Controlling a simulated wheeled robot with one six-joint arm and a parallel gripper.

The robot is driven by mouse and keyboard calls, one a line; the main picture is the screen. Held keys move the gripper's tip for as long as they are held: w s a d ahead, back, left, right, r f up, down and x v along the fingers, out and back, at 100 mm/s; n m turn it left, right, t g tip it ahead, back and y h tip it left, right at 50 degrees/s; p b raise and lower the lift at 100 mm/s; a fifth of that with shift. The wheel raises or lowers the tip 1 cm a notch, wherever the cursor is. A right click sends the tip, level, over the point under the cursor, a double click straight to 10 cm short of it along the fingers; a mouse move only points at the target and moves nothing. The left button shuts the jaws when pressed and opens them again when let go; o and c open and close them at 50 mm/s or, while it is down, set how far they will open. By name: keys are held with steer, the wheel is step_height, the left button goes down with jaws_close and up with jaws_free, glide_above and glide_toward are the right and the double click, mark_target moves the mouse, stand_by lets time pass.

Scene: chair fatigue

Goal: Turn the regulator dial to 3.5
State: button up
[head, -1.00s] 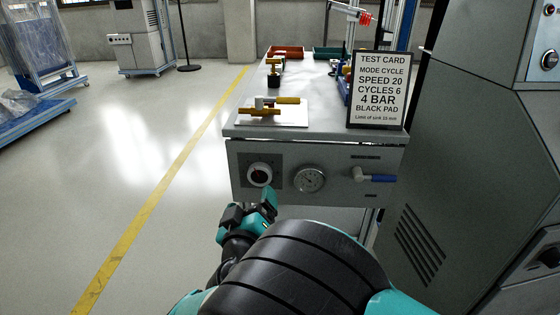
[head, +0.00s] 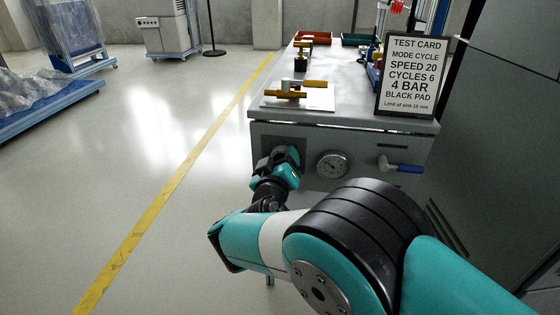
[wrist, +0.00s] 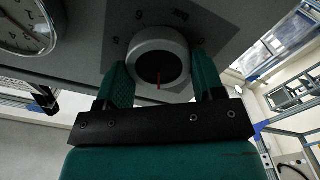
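The regulator dial (wrist: 160,57) is a round knob with a pale rim, a dark face and a red pointer line that points to the bottom of the wrist view. Upside-down marks, "bar" among them, show on its dark plate (wrist: 190,18). My gripper (wrist: 161,66) has one teal finger on each side of the dial, very close to its rim. I cannot tell if the fingers press on it. In the head view my gripper (head: 283,157) covers the dial on the front panel (head: 357,181).
A round gauge (head: 332,165) sits right of the dial, then a blue-handled valve (head: 402,167). The test card (head: 411,75) on the bench reads 4 BAR. A toggle clamp (head: 296,90) lies on a white plate. Open floor (head: 130,130) lies to the left.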

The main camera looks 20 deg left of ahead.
steer(key=shift+c, duration=1.4)
steer(key=shift+b, duration=0.3)
steer(key=m+b, duration=0.4)
steer(key=b, duration=0.1)
steer(key=m+b, duration=0.4)
steer(key=b, duration=0.1)
steer(key=shift+d+m, duration=0.2)
steer(key=shift+m, duration=0.2)
steer(key=o, duration=0.9)
